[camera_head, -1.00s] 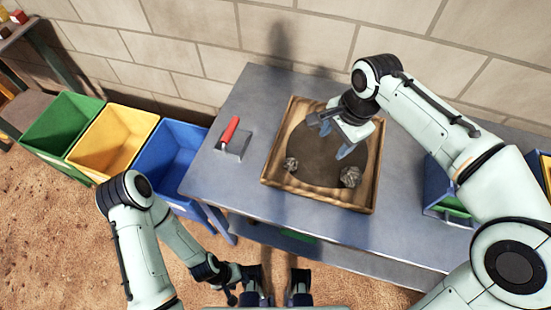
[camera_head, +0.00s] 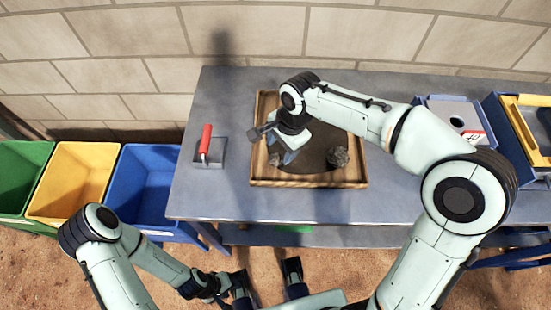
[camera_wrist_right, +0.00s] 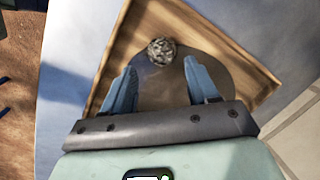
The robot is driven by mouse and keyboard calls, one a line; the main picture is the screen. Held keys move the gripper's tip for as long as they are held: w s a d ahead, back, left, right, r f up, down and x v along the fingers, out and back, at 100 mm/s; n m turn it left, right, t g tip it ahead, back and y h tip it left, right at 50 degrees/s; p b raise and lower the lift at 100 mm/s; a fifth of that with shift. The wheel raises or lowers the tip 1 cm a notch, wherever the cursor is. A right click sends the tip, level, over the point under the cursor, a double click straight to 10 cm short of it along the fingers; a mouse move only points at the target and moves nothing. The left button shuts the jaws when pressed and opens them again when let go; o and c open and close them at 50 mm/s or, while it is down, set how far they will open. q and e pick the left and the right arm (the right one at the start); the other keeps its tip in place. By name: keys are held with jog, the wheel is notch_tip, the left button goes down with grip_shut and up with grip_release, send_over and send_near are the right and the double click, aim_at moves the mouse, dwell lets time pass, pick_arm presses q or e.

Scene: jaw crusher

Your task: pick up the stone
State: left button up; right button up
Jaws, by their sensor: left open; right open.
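I cannot tell the remaining height. My left gripper (camera_head: 267,279) is open and empty in front of the table.
Green (camera_head: 20,178), yellow (camera_head: 75,180) and blue (camera_head: 145,185) bins stand left of the table. A grey machine (camera_head: 455,115) and a yellow-blue one are at the right. A block wall stands behind.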

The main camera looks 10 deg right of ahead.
aim_at(277, 156)
jog(key=shift+w+a+f+b, duration=0.1)
jog(key=shift+w+a+f, duration=0.05)
jog(key=shift+f, duration=0.85)
jog(key=shift+w+a+f+b, duration=0.1)
jog(key=shift+w+f, duration=0.05)
jog(key=shift+f, duration=0.8)
jog(key=shift+w+a+f+b, duration=0.1)
jog(key=shift+w+a+f, duration=0.05)
jog(key=shift+f, duration=0.85)
jog(key=c, duration=0.8)
jog(key=shift+c, duration=0.2)
jog(key=shift+r, duration=0.1)
